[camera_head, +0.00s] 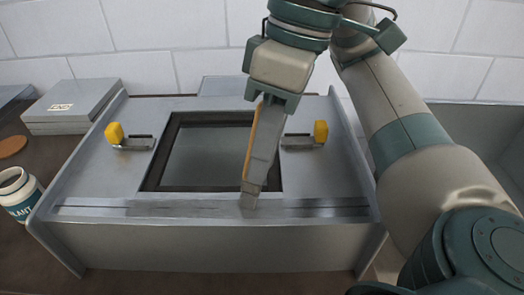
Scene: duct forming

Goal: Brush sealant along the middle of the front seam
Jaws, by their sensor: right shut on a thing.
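A grey metal duct piece (200,240) stands on the bench with a framed square opening in its top. The front seam (120,209) runs as a narrow strip along its front top edge, with darker streaks towards both ends. My right gripper (250,203) comes down over the opening, its tips at the middle of the seam. It is shut on a thin thing with an orange-brown edge (249,150), probably the brush; the fingers hide most of it, and contact with the seam cannot be told. An open sealant can (20,196) stands at the left. My left gripper is out of view.
Two yellow-ended clamps (133,140) (304,140) flank the opening. A stack of grey sheets or boxes (72,105) and an orange-brown disc (12,147) lie at the left. A white block wall (150,40) closes the back. A grey bin-like recess (470,135) is at the right.

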